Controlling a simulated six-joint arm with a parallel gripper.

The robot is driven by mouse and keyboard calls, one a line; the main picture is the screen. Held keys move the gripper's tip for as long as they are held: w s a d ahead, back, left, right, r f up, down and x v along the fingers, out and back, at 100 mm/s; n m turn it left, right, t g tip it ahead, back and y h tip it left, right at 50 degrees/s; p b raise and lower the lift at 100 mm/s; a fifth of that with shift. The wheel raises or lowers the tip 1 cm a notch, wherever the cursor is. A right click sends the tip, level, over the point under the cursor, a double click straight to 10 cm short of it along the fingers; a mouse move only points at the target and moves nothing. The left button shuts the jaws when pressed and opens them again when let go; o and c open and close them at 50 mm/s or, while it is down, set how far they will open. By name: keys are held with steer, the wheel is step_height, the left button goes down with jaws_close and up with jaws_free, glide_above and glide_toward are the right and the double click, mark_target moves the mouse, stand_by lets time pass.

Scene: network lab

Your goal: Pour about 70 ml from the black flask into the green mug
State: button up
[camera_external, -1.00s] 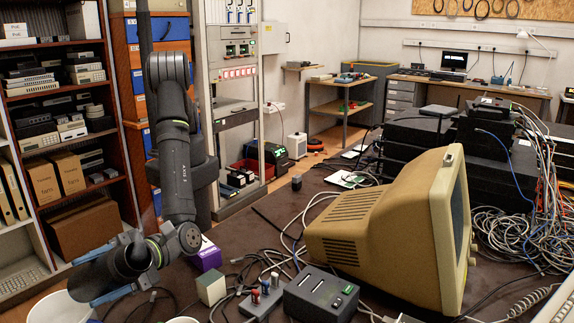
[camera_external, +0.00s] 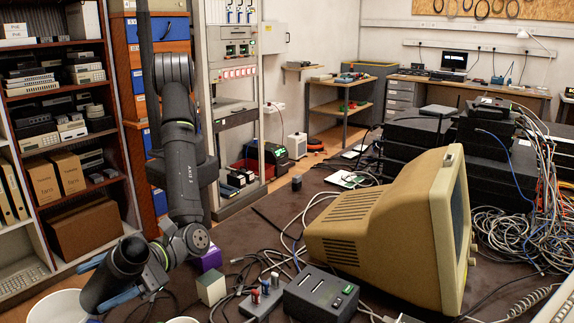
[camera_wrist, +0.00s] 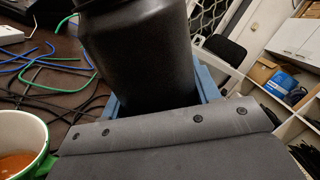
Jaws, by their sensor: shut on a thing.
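The black flask (camera_external: 100,289) is at the lower left of the external view, tilted, its wider end up and to the right. My gripper (camera_external: 108,279) is shut on it, with blue fingers on either side of the body. In the wrist view the flask (camera_wrist: 146,62) fills the upper middle between the blue fingers; its top end is cut off. The green mug (camera_wrist: 47,165) stands at the lower left of the wrist view, apart from the flask, with orange-brown liquid inside. I cannot make out the mug surely in the external view.
A white round container (camera_external: 52,308) is at the bottom left edge. A purple box (camera_external: 211,258), a cream block (camera_external: 211,288), a dark device (camera_external: 320,297) and a beige monitor (camera_external: 375,235) stand on the brown table. Loose cables lie around them and near the mug.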

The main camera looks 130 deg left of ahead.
steer(key=shift+w+r+m, duration=0.2)
steer(key=shift+r+m, duration=0.25)
steer(key=shift+m, duration=0.35)
steer(key=shift+s+r+m+g, duration=0.15)
steer(key=shift+m+g, duration=0.15)
steer(key=shift+m, duration=0.8)
steer(key=m+y, duration=0.1)
steer(key=m, duration=0.2)
steer(key=shift+a+g, duration=0.1)
steer(key=shift+g, duration=0.3)
steer(key=shift+w+a+f+m+y, duration=0.1)
steer(key=shift+w+f+m+y, duration=0.1)
steer(key=shift+f+m, duration=0.35)
steer(key=shift+w+f+m+y, duration=0.1)
steer(key=shift+f+m+y, duration=0.1)
steer(key=shift+f+m, duration=0.3)
steer(key=shift+r, duration=0.1)
